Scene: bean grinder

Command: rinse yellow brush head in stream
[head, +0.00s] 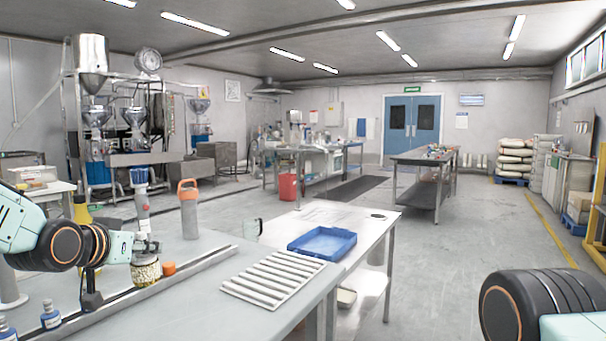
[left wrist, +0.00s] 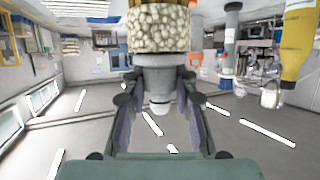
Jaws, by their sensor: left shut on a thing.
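My left gripper (head: 146,244) is at the left of the head view, over the grey counter. It is shut on the grey neck of a bean grinder (head: 146,273) with a clear body full of pale beans. In the left wrist view, which is upside down, the fingers (left wrist: 156,90) flank the grey collar, with the bean-filled body (left wrist: 158,28) beyond it. A yellow container (head: 81,209) stands partly behind my left arm; it also shows in the left wrist view (left wrist: 298,42). I cannot make out a yellow brush head or a water stream. My right gripper is not in view.
An orange lid (head: 169,268) is right beside the grinder. A white-and-blue bottle (head: 142,208) and an orange-handled flask (head: 189,215) stand behind. A ribbed white rack (head: 273,278) and a blue tray (head: 322,243) lie to the right. Small blue-labelled bottles (head: 50,316) stand at lower left.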

